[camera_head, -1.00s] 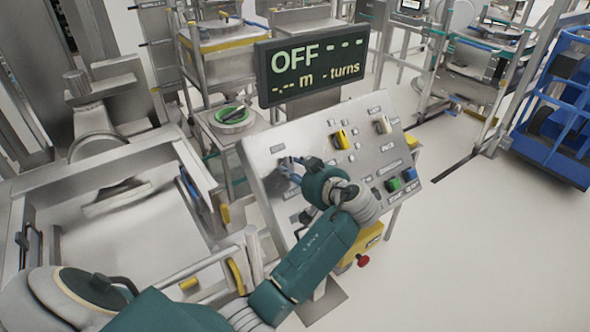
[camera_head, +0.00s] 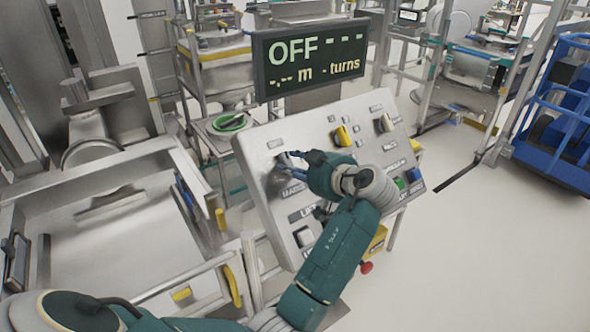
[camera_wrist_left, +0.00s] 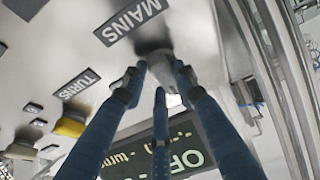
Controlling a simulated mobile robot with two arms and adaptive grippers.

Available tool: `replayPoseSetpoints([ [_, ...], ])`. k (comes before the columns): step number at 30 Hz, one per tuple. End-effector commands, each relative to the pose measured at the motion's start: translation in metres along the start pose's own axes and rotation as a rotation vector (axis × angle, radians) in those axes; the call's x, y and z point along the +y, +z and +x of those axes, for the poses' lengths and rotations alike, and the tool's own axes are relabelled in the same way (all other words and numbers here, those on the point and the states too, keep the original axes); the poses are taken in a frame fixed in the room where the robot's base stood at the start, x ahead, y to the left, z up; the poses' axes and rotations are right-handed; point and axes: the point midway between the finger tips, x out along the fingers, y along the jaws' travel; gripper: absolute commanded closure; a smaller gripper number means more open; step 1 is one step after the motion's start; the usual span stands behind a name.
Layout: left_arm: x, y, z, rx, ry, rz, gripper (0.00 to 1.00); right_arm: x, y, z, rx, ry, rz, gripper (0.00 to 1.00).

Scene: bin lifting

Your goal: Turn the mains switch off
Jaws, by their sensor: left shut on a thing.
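The mains switch is a grey knob (camera_wrist_left: 153,62) below the MAINS label (camera_wrist_left: 133,18) in the left wrist view. My left gripper (camera_head: 290,165) is at the upper left of the sloped control panel (camera_head: 262,143). In the left wrist view, its blue fingers (camera_wrist_left: 158,82) are closed around the knob. In the head view the fingers and hand largely hide the knob. The display (camera_head: 311,62) above the panel reads OFF, with dashes and "m" and "turns". My right gripper is not in view.
A yellow knob (camera_head: 343,136), a pale knob (camera_head: 385,123) and a green button (camera_head: 399,183) are on the panel. A red mushroom button (camera_head: 366,267) is low on its front. A steel bin (camera_head: 90,190) stands left. Open floor (camera_head: 480,260) lies right.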

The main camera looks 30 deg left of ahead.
Motion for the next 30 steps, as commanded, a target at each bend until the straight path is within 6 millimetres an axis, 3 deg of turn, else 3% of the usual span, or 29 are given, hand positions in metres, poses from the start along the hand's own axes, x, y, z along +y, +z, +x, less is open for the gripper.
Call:
replayPoseSetpoints([
  [4,0.000,-0.002,0.001,0.002,0.000,-0.004,0.98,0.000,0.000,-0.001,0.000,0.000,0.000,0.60],
  [5,0.000,-0.002,0.001,0.002,0.000,-0.004,0.66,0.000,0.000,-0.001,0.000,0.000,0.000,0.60],
  [7,0.000,-0.002,0.001,0.002,0.000,-0.004,0.52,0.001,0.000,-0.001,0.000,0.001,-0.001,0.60],
  [19,0.000,-0.008,-0.003,0.001,0.001,-0.004,0.52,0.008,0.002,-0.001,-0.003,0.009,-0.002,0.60],
  [30,0.001,-0.071,-0.026,0.001,0.001,-0.007,0.52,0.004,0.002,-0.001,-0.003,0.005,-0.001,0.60],
])
